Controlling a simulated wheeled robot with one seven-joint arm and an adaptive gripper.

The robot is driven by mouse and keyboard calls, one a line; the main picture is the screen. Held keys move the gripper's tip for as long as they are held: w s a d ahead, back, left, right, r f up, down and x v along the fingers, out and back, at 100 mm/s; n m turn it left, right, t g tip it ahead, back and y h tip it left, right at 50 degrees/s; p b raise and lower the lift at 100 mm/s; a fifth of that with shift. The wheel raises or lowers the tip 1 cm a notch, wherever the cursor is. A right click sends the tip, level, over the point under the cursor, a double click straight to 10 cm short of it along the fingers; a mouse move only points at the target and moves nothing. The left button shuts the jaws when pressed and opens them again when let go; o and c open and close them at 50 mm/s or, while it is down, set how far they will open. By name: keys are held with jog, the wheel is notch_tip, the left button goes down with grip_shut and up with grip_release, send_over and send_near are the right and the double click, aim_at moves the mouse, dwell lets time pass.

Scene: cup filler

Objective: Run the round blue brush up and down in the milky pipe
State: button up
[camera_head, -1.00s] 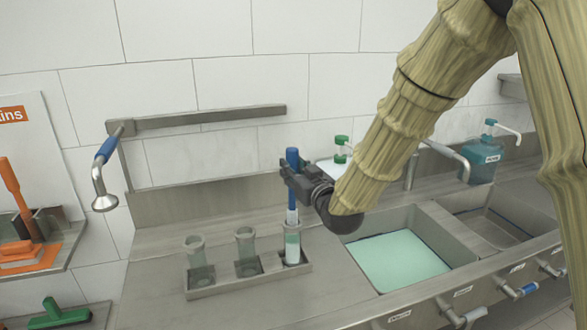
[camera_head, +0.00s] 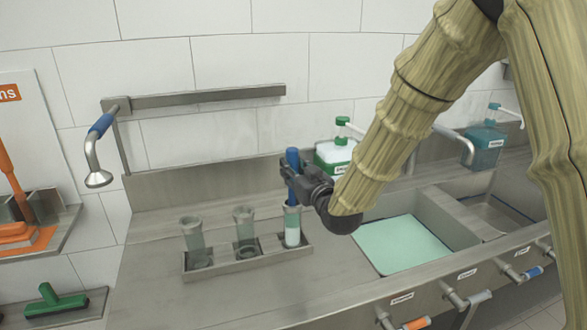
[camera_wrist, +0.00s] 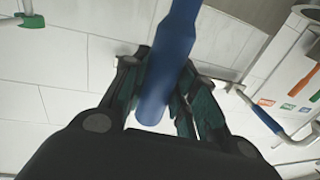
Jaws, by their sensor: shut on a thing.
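The round brush has a blue handle (camera_head: 293,160), which stands upright above the milky pipe. My gripper (camera_head: 293,183) is shut around this handle. In the wrist view the handle (camera_wrist: 170,70) passes between the fingers of my gripper (camera_wrist: 160,98). The milky pipe (camera_head: 292,228) is the right one of three clear pipes in a steel rack (camera_head: 232,265), with whitish filling in its lower part. My gripper is just above its mouth. The brush's lower end is inside the pipe and its bristles are hidden.
Two clear pipes (camera_head: 193,240) (camera_head: 245,232) stand to the left in the rack. A sink basin with pale green liquid (camera_head: 405,256) is to the right. A bottle with a green pump (camera_head: 338,153) stands behind my gripper. A blue-handled tap (camera_head: 97,150) hangs at the left.

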aim_at(293, 150)
jog(key=shift+r, duration=0.2)
jog(key=shift+r+p, duration=2.1)
jog(key=shift+r, duration=2)
jog(key=shift+f+b, duration=3.15)
jog(key=shift+f, duration=1.15)
jog(key=shift+r, duration=0.1)
jog(key=shift+r+p, duration=2.2)
jog(key=shift+r, duration=2)
